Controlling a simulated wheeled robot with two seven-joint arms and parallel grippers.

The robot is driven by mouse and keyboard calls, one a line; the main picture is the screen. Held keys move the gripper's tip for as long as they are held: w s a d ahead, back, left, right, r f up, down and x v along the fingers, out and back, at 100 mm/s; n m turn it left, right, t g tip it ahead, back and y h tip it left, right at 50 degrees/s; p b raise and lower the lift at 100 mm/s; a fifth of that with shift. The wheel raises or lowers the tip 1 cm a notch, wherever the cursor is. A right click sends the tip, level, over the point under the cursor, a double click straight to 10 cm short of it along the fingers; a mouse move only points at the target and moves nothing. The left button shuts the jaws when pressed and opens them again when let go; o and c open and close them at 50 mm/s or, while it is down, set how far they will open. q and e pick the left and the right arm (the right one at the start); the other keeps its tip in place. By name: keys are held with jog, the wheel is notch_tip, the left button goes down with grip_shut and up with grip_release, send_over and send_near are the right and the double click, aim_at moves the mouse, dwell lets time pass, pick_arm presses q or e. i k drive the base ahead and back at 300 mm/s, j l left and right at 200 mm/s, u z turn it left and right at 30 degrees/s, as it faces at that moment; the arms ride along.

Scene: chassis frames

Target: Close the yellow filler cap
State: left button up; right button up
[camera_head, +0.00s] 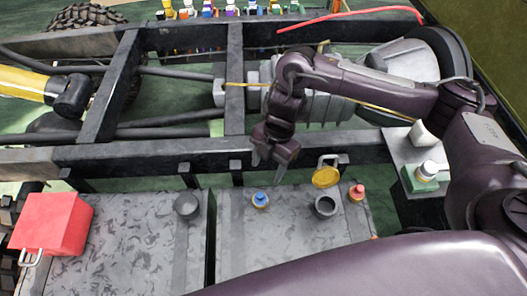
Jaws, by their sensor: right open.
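The yellow filler cap (326,177) stands raised, showing its round face, just behind the round dark filler neck (325,207) on the right grey tank (285,235). The neck's opening is uncovered. My right gripper (268,160) points down, open and empty, to the left of the cap and apart from it. It is over the near frame rail, behind a blue-topped fitting. My left gripper is not in view.
A blue-topped fitting (260,199) and a red-topped fitting (357,192) flank the neck. A dark cap (187,205) sits on the left tank. A red box (53,224) stands at far left. The dark frame rail (150,154) runs behind the tanks. A white-capped green container (424,174) stands at right.

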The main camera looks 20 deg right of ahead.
aim_at(324, 177)
jog(key=k, duration=1.5)
